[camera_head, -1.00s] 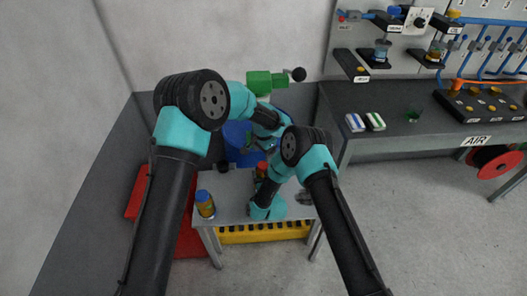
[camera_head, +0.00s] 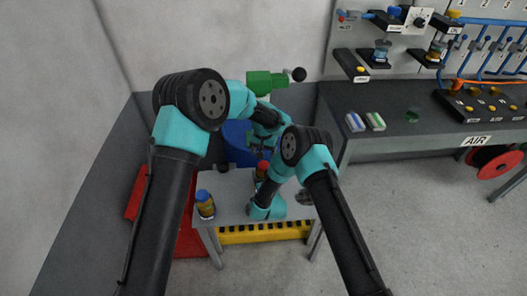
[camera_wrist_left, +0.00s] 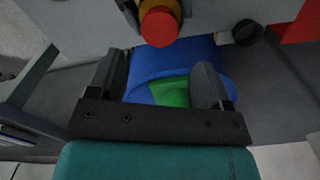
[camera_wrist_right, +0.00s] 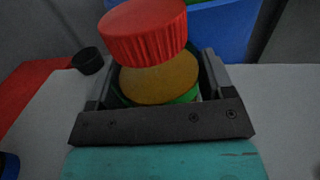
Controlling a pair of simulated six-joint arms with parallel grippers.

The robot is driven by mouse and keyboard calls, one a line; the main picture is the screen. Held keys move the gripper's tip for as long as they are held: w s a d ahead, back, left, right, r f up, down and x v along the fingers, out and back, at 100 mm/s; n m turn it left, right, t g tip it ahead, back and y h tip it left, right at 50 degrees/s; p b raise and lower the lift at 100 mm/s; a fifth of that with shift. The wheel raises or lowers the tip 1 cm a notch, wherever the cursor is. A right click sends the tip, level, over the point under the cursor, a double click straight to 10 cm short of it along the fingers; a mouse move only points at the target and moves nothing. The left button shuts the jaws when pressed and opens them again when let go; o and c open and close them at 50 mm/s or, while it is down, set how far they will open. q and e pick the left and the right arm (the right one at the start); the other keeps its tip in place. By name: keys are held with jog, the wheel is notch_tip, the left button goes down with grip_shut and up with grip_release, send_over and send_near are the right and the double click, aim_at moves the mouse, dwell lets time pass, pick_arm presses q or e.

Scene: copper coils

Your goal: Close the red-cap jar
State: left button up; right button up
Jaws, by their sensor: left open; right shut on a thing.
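The red-cap jar has an amber body (camera_wrist_right: 158,80) and a ribbed red cap (camera_wrist_right: 145,30). The cap sits over the body's top, and I cannot tell whether it is fully seated. It also shows in the head view (camera_head: 262,168) and at the top of the left wrist view (camera_wrist_left: 159,25). My right gripper (camera_wrist_right: 158,95) is shut on the jar's body, below the cap. My left gripper (camera_wrist_left: 160,82) is open and empty, apart from the jar, with the blue bin seen between its fingers. In the head view my arms partly hide both grippers.
A blue-cap jar (camera_head: 205,205) stands at the left of the small grey table (camera_head: 232,184). A black cap (camera_wrist_right: 88,60) lies on the table. A blue bin (camera_head: 238,136) stands behind. A green device (camera_head: 263,82) rises behind my left arm. The dark workbench is at right.

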aim_at(264, 165)
pick_arm(q)
jog(key=shift+f, duration=3.95)
jog(key=shift+c, duration=0.3)
jog(key=c, duration=0.9)
jog(key=m, duration=0.5)
jog(key=o, duration=1.1)
jog(key=shift+r, duration=0.1)
notch_tip(264, 165, up, 12)
